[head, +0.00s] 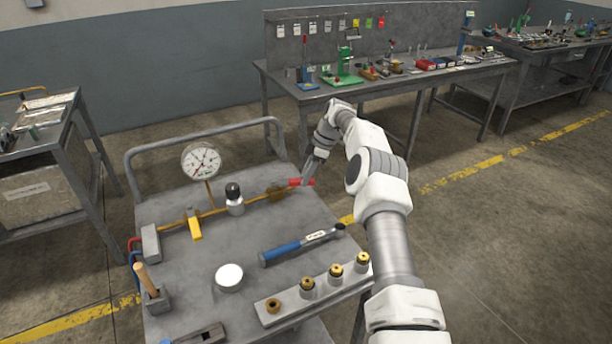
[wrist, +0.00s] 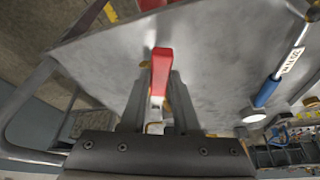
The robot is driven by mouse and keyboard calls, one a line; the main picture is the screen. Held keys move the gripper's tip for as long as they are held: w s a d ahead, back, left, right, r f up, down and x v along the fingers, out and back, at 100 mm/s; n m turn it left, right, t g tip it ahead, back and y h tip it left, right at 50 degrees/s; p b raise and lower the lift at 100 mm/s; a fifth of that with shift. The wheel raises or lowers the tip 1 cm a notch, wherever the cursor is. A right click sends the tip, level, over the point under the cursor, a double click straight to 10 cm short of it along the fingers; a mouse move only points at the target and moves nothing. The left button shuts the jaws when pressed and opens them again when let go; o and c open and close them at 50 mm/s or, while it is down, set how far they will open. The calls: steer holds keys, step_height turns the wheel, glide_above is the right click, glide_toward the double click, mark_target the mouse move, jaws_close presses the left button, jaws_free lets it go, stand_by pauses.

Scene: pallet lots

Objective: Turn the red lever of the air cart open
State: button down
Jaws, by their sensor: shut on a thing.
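The air cart (head: 200,255) is a grey metal cart with a rail, standing in front of me in the head view. A brass pipe runs across its top to the red lever (head: 302,182) at the far right end. My gripper (head: 307,177) is at the red lever. In the wrist view the red lever (wrist: 161,68) stands between the two fingers of my gripper (wrist: 158,95), which are shut on it. Part of the lever's lower end and the valve under it are hidden by the fingers.
A workbench (head: 385,85) stands behind.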

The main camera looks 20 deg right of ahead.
stand_by(0.4)
steer(key=c, duration=0.6)
jaws_free()
steer(key=shift+c, duration=0.2)
steer(key=p+v, duration=1.1)
steer(key=v, duration=0.6)
steer(key=shift+r+p, duration=0.2)
steer(key=shift+p, duration=0.1)
